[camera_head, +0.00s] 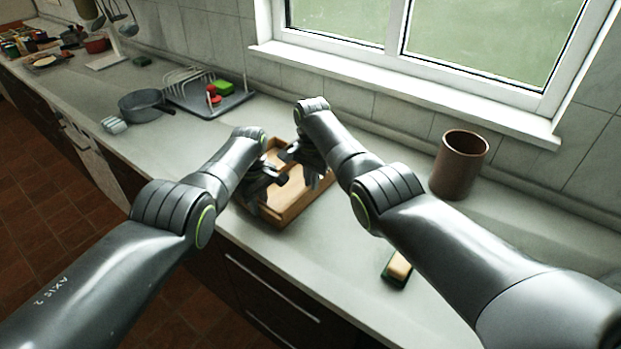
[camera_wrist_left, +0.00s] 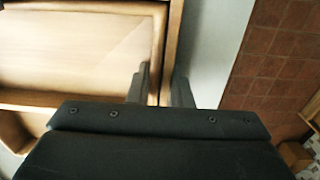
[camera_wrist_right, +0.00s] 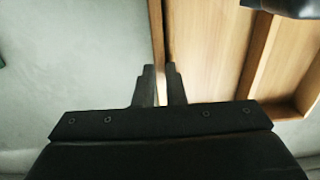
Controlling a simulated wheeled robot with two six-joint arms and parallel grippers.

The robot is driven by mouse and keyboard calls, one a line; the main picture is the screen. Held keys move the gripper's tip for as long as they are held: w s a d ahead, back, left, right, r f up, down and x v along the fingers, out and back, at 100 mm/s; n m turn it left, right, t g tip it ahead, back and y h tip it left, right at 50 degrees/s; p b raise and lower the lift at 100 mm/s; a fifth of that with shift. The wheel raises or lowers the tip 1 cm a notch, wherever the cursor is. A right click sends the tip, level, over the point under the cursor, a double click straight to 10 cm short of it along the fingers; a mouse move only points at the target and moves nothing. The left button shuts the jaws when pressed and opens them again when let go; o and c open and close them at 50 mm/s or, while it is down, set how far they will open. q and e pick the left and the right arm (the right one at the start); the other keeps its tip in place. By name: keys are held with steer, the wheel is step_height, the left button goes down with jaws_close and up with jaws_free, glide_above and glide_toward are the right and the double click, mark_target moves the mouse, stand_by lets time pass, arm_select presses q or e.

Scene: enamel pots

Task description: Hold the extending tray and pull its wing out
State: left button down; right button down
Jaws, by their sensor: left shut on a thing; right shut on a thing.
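The extending tray (camera_head: 291,208) is a light wooden tray with raised walls. It lies on the counter in the middle of the head view, partly hidden by my arms. My left gripper (camera_head: 257,191) is shut on a tray wall at the side nearer the counter's front edge. In the left wrist view the tray (camera_wrist_left: 75,50) fills the left, with the wall between the fingers. My right gripper (camera_head: 310,160) is shut on a wall at the side nearer the window. In the right wrist view the tray (camera_wrist_right: 212,50) lies right of the fingers. Which wall belongs to the wing I cannot tell.
A brown cylindrical pot (camera_head: 459,163) stands right of the tray by the wall. A sponge (camera_head: 398,268) lies near the front edge. A grey pan (camera_head: 146,105) and a dish rack (camera_head: 205,92) stand to the left. The counter beside the tray is clear.

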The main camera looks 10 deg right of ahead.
steer(key=shift+s+d+f, duration=0.1)
steer(key=shift+s+d, duration=1.25)
steer(key=shift+d, duration=0.2)
steer(key=s+d, duration=0.5)
steer(key=s, duration=0.1)
steer(key=shift+d, duration=0.3)
steer(key=shift+s, duration=0.1)
steer(key=c, duration=1.5)
jaws_free()
steer(key=shift+a, duration=0.2)
steer(key=shift+a, duration=0.1)
